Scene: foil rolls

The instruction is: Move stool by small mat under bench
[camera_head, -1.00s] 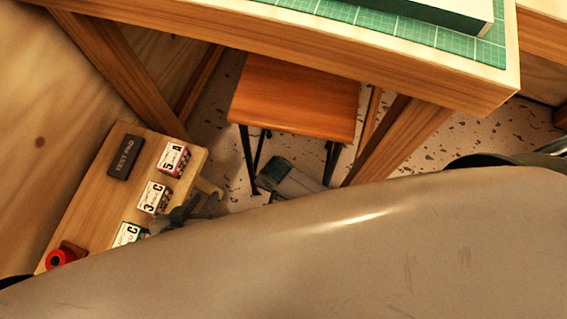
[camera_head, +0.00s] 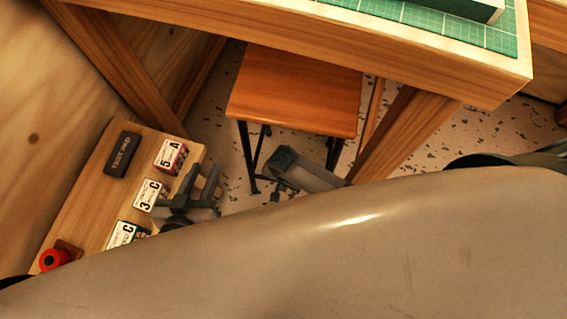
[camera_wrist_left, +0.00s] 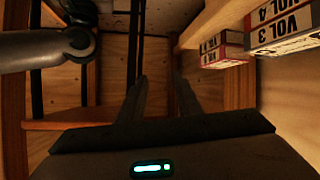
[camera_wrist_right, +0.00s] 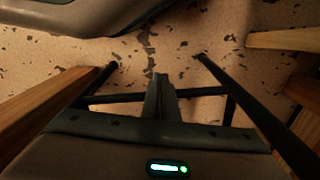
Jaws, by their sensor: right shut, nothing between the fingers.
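The stool (camera_head: 295,95) has an orange-brown wooden seat and black metal legs. It stands upright, and the bench top (camera_head: 430,65) hides the seat's far edge. A green gridded mat (camera_head: 450,35) lies on the bench; I cannot tell whether it is the small one. My right gripper (camera_head: 275,193) is low at the stool's near side. In the right wrist view its fingers (camera_wrist_right: 160,90) are together and empty, between dark legs, with a crossbar behind. My left gripper (camera_head: 204,172) is left of the stool, beside the small table. Its fingers (camera_wrist_left: 162,90) are apart and empty.
The low wooden table (camera_head: 85,195) at left holds a black test pad (camera_head: 122,154), several labelled boxes (camera_head: 170,156) and a red roll (camera_head: 53,260). A slanted bench leg (camera_head: 405,130) stands right of the stool. Speckled floor shows around the stool's legs.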

